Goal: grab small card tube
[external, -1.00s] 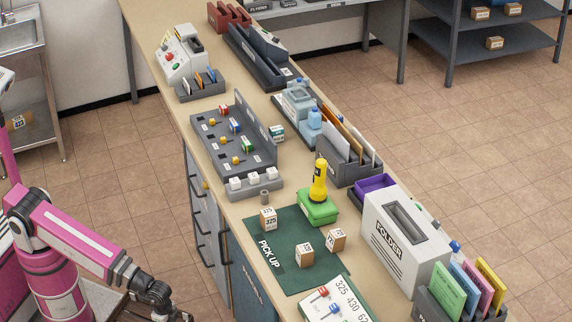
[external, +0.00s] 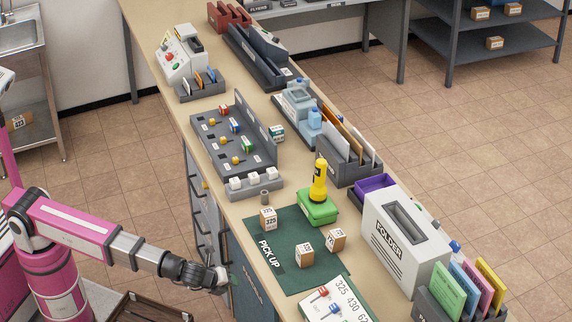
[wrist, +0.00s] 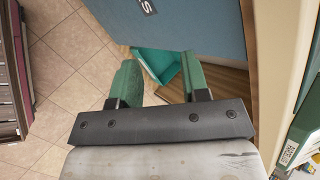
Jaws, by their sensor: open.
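A small grey-brown tube (external: 265,196), likely the card tube, stands upright on the counter between the white-block tray and the green PICK UP mat (external: 290,240). My gripper (external: 228,279) is in front of the counter's blue cabinet, below the counter top, apart from the tube and lower than it. In the wrist view my gripper (wrist: 160,82) has its two green fingers spread with nothing between them. The tube does not show in the wrist view.
Several small numbered boxes, one at the mat's left corner (external: 268,219), stand on the mat. A grey rack (external: 235,135) lies behind the tube. A teal bin (wrist: 158,62) shows beyond my fingers by the blue panel (wrist: 185,22).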

